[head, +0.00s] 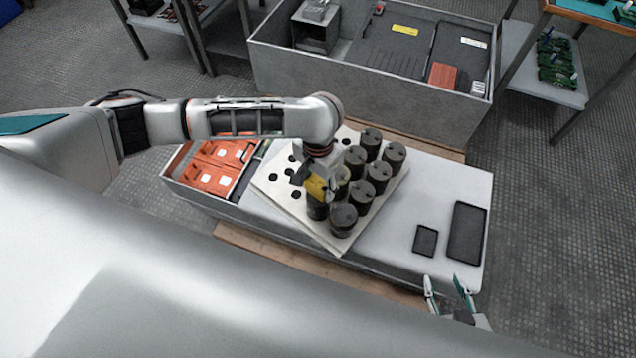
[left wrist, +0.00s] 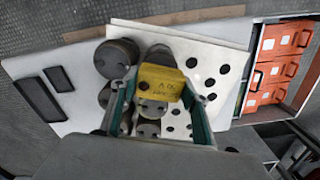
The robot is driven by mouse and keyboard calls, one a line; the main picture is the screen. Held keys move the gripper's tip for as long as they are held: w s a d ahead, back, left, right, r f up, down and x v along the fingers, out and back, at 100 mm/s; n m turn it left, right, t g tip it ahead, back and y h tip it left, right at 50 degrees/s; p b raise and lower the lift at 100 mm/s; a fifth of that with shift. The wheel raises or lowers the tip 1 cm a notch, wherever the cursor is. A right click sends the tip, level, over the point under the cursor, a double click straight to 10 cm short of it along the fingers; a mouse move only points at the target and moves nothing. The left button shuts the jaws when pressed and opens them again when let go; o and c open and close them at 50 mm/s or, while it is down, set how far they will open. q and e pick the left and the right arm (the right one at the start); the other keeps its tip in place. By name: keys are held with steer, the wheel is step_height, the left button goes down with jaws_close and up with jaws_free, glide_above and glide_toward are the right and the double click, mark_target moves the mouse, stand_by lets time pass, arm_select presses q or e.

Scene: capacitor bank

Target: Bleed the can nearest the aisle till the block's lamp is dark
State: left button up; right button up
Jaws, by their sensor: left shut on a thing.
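Several dark cylindrical cans (head: 344,219) stand upright on a white board with round black holes (head: 330,238). They show in the left wrist view too (left wrist: 115,58). My left gripper (head: 322,180) is shut on a yellow block (head: 316,188), at the near-left edge of the cans. In the left wrist view the yellow block (left wrist: 160,82) sits between the teal fingers, in front of a can. I cannot tell whether it touches a can top, and no lit lamp is discernible on it. My right gripper (head: 447,285) is open and empty near the bench's front edge.
The board lies on a pale bench (head: 440,185). An orange-filled tray (head: 215,165) is at its left; two dark flat trays (head: 467,232) lie at its right. A large grey bin (head: 350,85) stands behind.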

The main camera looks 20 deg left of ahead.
steer(key=shift+r, duration=0.2)
arm_select(q)
steer(key=shift+p, duration=0.3)
arm_select(e)
steer(key=shift+w+r, duration=0.2)
steer(key=shift+r, duration=0.1)
arm_select(q)
steer(key=shift+p, duration=0.55)
arm_select(e)
steer(key=shift+w+r, duration=0.3)
steer(key=shift+r, duration=0.5)
steer(key=shift+w+r, duration=0.15)
steer(key=shift+r, duration=0.2)
arm_select(q)
steer(key=shift+p, duration=0.45)
arm_select(e)
steer(key=shift+w+r+t, duration=0.15)
steer(key=shift+r+t, duration=0.15)
steer(key=shift+r, duration=0.1)
arm_select(q)
steer(key=shift+f, duration=0.7)
arm_select(e)
steer(key=shift+w+r, duration=0.1)
steer(key=shift+r, duration=0.25)
arm_select(q)
steer(key=shift+p, duration=0.4)
arm_select(e)
steer(key=shift+w+r, duration=0.1)
steer(key=shift+r, duration=0.15)
